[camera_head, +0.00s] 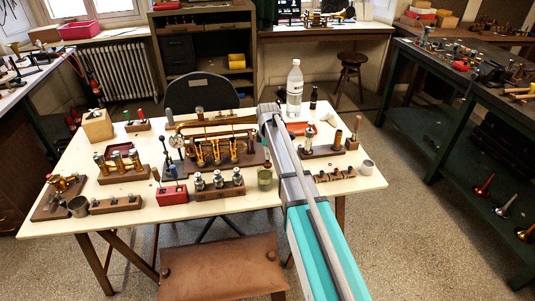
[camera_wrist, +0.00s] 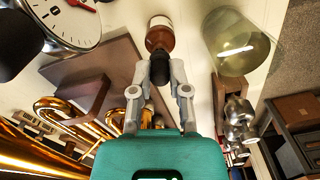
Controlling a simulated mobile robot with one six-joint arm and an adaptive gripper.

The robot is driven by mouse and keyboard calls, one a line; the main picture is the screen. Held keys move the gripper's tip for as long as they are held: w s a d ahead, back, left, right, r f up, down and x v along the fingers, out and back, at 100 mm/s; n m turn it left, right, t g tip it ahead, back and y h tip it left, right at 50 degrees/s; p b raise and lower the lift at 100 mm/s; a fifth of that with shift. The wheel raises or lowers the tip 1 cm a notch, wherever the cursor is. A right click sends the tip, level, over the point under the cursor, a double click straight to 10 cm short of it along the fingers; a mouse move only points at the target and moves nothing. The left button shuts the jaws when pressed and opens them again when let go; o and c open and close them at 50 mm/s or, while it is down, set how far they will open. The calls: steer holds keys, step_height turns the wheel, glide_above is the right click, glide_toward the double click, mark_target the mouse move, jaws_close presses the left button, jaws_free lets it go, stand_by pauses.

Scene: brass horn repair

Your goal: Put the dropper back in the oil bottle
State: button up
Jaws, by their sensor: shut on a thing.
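My gripper (camera_wrist: 160,72) shows in the wrist view, with its two grey fingers closed on the black top of the dropper (camera_wrist: 160,68). The oil bottle (camera_wrist: 160,38) is a small brown bottle with a whitish label, just beyond the fingertips. The black dropper top lines up with the bottle's neck. I cannot tell whether the dropper is seated in the neck or only in front of it. Any glass tube of the dropper is hidden. In the head view my arm covers the middle of the table, and I cannot make out the fingertips there.
In the wrist view a clear glass jar (camera_wrist: 238,45) stands right of the bottle and a dial gauge (camera_wrist: 62,20) is at upper left. Brass horn tubing (camera_wrist: 60,110) lies at lower left. The table (camera_head: 345,188) is crowded; a clear plastic bottle (camera_head: 294,88) stands behind my arm.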

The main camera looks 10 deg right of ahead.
steer(key=shift+f+b, duration=0.4)
steer(key=shift+f, duration=0.1)
steer(key=o, duration=0.8)
steer(key=shift+r, duration=0.1)
steer(key=shift+o, duration=0.2)
steer(key=shift+r, duration=0.15)
